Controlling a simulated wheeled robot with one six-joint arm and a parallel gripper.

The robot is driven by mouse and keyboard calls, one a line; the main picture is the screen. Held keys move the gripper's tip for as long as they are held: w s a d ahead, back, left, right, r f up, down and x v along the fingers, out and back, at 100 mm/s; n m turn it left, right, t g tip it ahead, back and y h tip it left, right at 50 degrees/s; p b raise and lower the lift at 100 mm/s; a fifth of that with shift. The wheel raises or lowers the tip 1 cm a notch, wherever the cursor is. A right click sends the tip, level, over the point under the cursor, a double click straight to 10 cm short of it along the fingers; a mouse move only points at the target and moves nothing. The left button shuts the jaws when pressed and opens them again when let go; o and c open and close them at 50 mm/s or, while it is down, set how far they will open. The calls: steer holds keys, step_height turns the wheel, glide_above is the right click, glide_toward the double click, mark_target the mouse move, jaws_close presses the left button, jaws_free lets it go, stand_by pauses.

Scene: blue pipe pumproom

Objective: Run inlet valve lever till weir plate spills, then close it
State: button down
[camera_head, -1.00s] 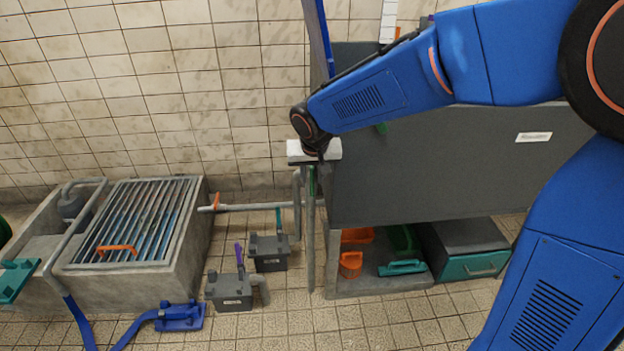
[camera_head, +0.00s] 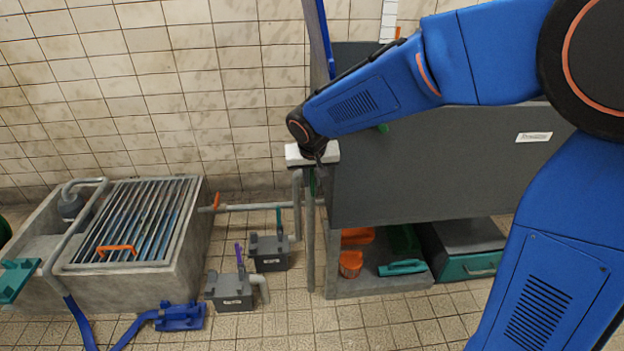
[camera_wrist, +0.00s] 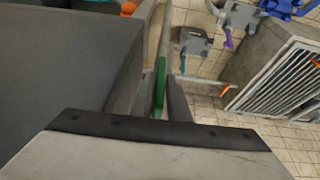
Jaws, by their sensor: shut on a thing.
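My gripper (camera_wrist: 163,100) is shut on a green lever (camera_wrist: 160,80), which stands as a narrow upright strip between the fingers in the wrist view. In the head view my gripper (camera_head: 314,180) points down beside the left end of the large dark grey tank (camera_head: 430,165), and the wrist hides most of the lever. The lever is beside a vertical grey pipe (camera_head: 310,245). I cannot make out a weir plate or any spilling water in either view.
A concrete basin (camera_head: 190,240) with a barred grate stands at left. An orange lever (camera_head: 216,201) sits on the pipe beside it. Small grey pump boxes (camera_head: 232,292) with purple and teal levers stand on the floor. A low shelf (camera_head: 375,287) holds orange and teal items under the tank.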

steer(key=shift+s+a+f+n+t+h, duration=0.15)
steer(key=shift+n+t+h, duration=0.5)
steer(key=shift+h, duration=2)
steer(key=shift+w+a+f+n+t+h, duration=0.2)
steer(key=shift+n+t+h, duration=0.45)
steer(key=shift+h, duration=1.95)
steer(key=shift+s+a+f+n+t+h, duration=0.25)
steer(key=shift+n+h, duration=0.65)
steer(key=shift+h, duration=1.75)
steer(key=shift+w+d+t+h, duration=0.1)
steer(key=shift+t+h, duration=0.2)
steer(key=shift+t, duration=0.05)
steer(key=c, duration=1.8)
jaws_free()
steer(key=shift+c, duration=0.2)
steer(key=v, duration=1.7)
